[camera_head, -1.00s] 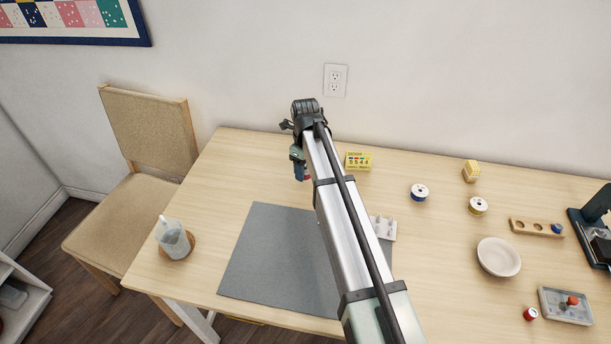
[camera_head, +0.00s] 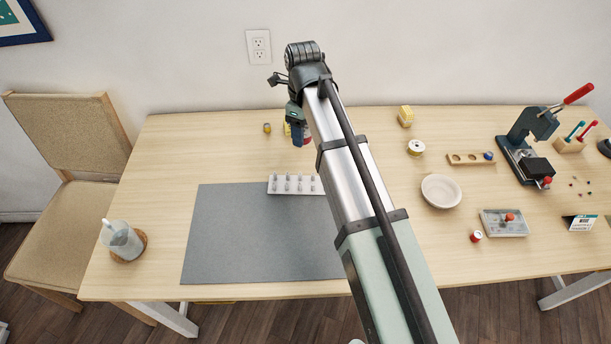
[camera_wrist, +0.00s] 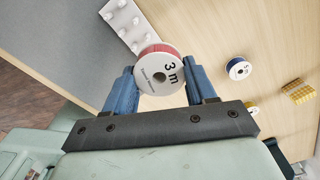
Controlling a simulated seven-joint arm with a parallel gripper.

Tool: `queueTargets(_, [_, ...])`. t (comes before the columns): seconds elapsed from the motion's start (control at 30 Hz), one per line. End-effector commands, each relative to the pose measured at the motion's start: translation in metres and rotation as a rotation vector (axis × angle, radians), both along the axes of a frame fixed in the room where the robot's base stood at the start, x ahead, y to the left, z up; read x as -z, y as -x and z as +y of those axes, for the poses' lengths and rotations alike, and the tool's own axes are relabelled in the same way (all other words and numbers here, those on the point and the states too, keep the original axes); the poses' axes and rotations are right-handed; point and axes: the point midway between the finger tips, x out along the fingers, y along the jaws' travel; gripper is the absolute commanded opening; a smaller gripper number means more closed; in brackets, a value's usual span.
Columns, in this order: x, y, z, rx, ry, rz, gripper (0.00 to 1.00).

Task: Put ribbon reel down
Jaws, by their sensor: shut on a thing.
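My gripper (camera_head: 299,136) is shut on a ribbon reel, a white spool marked "3 m" with red ribbon; the reel (camera_wrist: 160,70) sits between the blue fingers in the wrist view. In the head view only a little red of the reel (camera_head: 308,140) shows beside the fingers. The gripper is over the back part of the table, behind the white peg rack (camera_head: 287,190). Whether the reel touches the table cannot be told. The rack also shows in the wrist view (camera_wrist: 122,20), beyond the reel.
A blue reel (camera_wrist: 238,69) stands to the right in the wrist view; my arm hides it in the head view. A yellow reel (camera_head: 415,149), a yellow block (camera_head: 405,116) and a bowl (camera_head: 441,191) stand right of my arm. A grey mat (camera_head: 235,235) lies in front.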

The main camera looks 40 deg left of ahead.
Motion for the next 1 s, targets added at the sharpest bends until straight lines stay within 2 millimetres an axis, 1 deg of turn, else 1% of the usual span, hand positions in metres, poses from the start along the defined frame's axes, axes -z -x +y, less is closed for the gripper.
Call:
queueTargets(0.03, [0.002,0.014,-0.021,-0.040,-0.001,0.000,0.27])
queueTargets(0.1, [0.005,0.023,-0.035,-0.111,0.000,0.000,0.27])
queueTargets(0.3, [0.004,0.024,-0.037,-0.264,-0.001,0.000,0.27])
queueTargets(0.43, [0.005,0.024,-0.037,-0.315,0.000,0.000,0.27])
queueTargets(0.53, [0.009,0.024,-0.037,-0.329,0.000,0.001,0.27])
queueTargets(0.67, [0.023,0.025,-0.037,-0.331,0.000,0.001,0.27])
queueTargets(0.9, [0.059,0.025,-0.038,-0.330,0.002,0.002,0.27])
queueTargets(1.0, [0.067,0.024,-0.037,-0.329,0.000,0.000,0.27])
